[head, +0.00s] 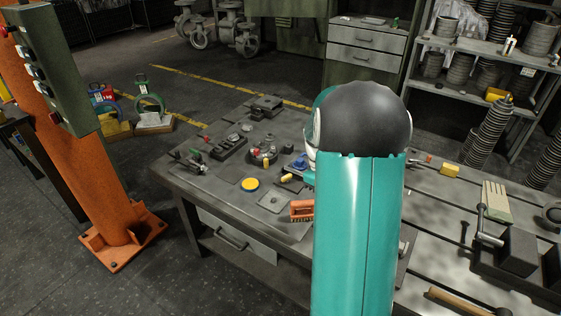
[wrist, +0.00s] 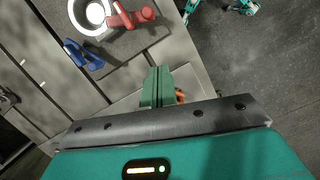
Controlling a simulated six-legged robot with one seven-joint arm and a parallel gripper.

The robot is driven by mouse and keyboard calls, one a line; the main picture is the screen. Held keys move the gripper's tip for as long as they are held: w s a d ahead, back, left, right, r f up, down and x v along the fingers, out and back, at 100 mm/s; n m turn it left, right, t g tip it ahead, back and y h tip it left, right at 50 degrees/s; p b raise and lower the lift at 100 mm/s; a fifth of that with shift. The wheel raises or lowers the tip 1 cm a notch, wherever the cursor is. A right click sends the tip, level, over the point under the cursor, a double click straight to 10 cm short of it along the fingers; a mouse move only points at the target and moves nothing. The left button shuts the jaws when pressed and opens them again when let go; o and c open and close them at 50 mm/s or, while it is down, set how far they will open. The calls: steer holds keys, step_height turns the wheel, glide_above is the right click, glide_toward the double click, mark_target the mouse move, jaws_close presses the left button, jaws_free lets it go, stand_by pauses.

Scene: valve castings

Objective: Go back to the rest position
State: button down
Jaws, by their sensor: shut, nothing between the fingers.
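My gripper shows in the wrist view (wrist: 158,82), its two green fingers together with nothing between them. It points over the grey workbench (wrist: 205,82) near its edge. In the head view my teal arm stands in front of the bench (head: 222,225) and hides the gripper. In the wrist view a red-handled part (wrist: 130,17) and a blue part (wrist: 84,54) lie beyond the fingertips, beside a bright round casting (wrist: 88,14). An orange object (wrist: 180,97) shows just right of the fingers, partly hidden.
A vice (head: 518,252) and a hammer (head: 460,301) lie at the right. An orange post (head: 90,165) stands left. Shelves (head: 480,48) stand behind. Floor between post and bench is open.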

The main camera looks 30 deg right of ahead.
steer(key=s+a+r+t+h, duration=0.1)
steer(key=s+a+r+t, duration=0.15)
steer(key=a+r, duration=0.7)
steer(key=s+a+r+t, duration=0.25)
steer(key=a+r, duration=0.45)
steer(key=a, duration=0.6)
steer(key=s+a+r+m+t+y, duration=0.1)
steer(key=s+a+r+t, duration=0.1)
steer(key=s+a, duration=0.4)
steer(key=shift+a+t, duration=0.7)
steer(key=shift+a, duration=0.5)
steer(key=shift+d, duration=0.15)
